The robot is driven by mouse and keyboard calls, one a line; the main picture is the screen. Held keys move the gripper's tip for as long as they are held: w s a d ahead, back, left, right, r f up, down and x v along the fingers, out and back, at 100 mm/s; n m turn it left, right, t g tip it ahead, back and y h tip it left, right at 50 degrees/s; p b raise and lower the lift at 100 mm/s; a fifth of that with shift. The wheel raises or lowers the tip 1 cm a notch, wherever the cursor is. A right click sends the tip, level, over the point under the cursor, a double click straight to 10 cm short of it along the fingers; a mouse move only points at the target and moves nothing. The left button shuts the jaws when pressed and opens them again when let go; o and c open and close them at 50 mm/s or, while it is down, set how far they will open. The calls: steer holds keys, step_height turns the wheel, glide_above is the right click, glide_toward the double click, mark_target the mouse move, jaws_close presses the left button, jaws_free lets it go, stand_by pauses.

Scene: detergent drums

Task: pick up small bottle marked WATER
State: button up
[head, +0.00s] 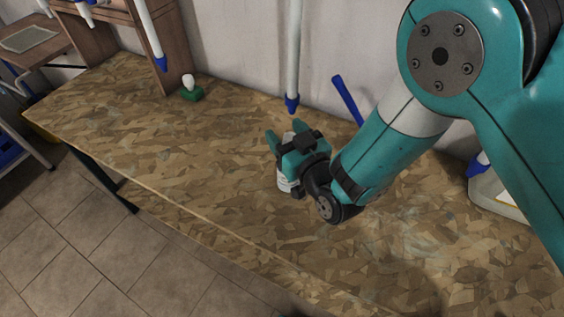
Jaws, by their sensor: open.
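My gripper (286,136) is over the middle of the wooden worktop, with its teal fingers apart. A small pale bottle (285,183) stands upright on the worktop at the gripper. Its lower part shows below the gripper body, and a bit of white shows between the fingers. The gripper hides most of it, and no WATER marking can be read. I cannot tell whether the fingers touch it.
A small green thing with a white top (191,94) stands at the back left of the worktop (130,130). White tubes with blue tips (292,103) hang near the wall. A pale container (492,192) is at the right. The left worktop is mostly clear.

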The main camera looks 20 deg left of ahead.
steer(key=shift+c, duration=0.4)
steer(key=shift+a, duration=0.1)
jaws_close()
steer(key=shift+r, duration=0.15)
